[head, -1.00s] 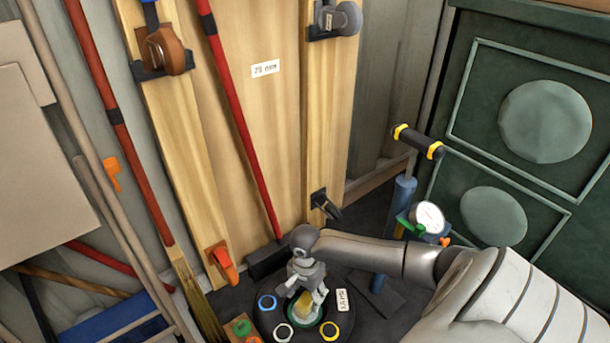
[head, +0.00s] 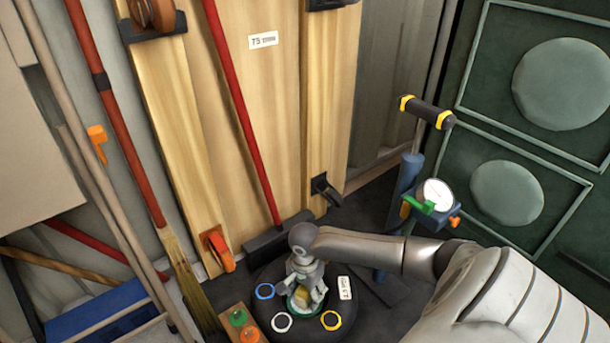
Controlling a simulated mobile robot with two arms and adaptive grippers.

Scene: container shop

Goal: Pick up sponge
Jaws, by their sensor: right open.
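A small yellow block, which looks like the sponge (head: 302,295), sits in a green-rimmed round opening on a dark round stand at the bottom centre. My right gripper (head: 303,299) points down directly over it. Its grey fingers are open, one on each side of the yellow block, and partly hide it. I cannot tell whether they touch it. My left gripper is out of view.
Blue (head: 264,291), white (head: 282,322) and yellow (head: 331,320) rings surround the opening. A white label (head: 345,288) is beside it. A blue pump with a gauge (head: 434,194) stands right, behind my arm. A broom (head: 272,238) leans behind.

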